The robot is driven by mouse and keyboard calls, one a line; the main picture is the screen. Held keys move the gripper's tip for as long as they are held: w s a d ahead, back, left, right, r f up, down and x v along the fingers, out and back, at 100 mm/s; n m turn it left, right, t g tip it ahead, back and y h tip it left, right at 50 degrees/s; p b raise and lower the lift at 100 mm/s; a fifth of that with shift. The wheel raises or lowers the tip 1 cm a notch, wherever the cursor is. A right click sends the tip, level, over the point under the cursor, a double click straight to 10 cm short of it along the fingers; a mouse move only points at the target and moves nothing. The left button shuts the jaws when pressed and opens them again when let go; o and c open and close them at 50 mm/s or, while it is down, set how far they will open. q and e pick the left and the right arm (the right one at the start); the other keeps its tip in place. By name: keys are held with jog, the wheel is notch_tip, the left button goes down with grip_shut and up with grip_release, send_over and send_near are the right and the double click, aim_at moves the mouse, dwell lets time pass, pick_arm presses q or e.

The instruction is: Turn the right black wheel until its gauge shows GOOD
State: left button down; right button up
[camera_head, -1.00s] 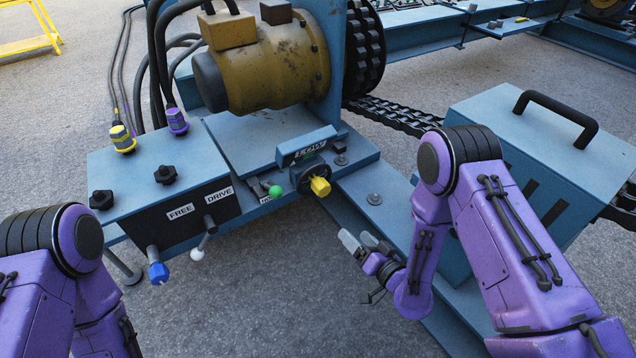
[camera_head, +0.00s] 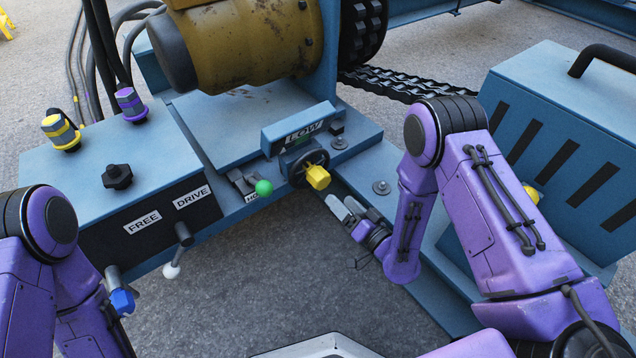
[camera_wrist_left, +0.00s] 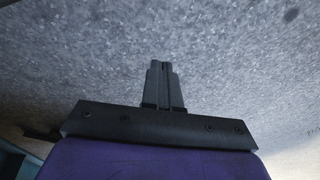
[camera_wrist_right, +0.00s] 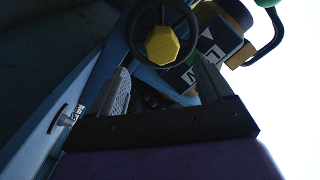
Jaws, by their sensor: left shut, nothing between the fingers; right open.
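The black wheel (camera_head: 294,162) with a yellow hub (camera_head: 317,177) sits on the blue frame in the middle of the head view. Just above it, the gauge (camera_head: 304,132) reads LOW. My right gripper (camera_head: 347,207) is open and empty, below and right of the wheel, apart from it. In the right wrist view the wheel's yellow hub (camera_wrist_right: 162,45) shows ahead, beyond the open fingertips (camera_wrist_right: 162,73); the gauge (camera_wrist_right: 208,48) is tilted and only partly readable. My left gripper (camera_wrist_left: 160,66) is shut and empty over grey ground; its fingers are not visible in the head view.
A green-tipped lever (camera_head: 264,187) stands left of the wheel. A blue box (camera_head: 90,165) has black knobs (camera_head: 117,177), FREE and DRIVE labels, a white-tipped lever (camera_head: 171,270) and a blue-tipped lever (camera_head: 122,300). A slotted blue housing (camera_head: 560,130) stands right. Open ground lies below the wheel.

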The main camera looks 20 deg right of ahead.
aim_at(323, 184)
jog(key=b+x, duration=0.2)
jog(key=x, duration=0.7)
jog(key=shift+w+a+f+b, duration=0.1)
jog(key=shift+w+a+b, duration=0.15)
jog(key=shift+b, duration=0.1)
jog(key=shift+w+a, duration=0.1)
jog(key=shift+w, duration=0.3)
pick_arm(q)
jog(key=s+m+g, duration=0.1)
jog(key=s+f+g, duration=0.1)
jog(key=s+m+g+h, duration=0.1)
jog(key=shift+s+f+m, duration=0.3)
jog(key=shift+s+f, duration=0.05)
jog(key=shift+f, duration=0.05)
pick_arm(e)
jog(key=c, duration=1.4)
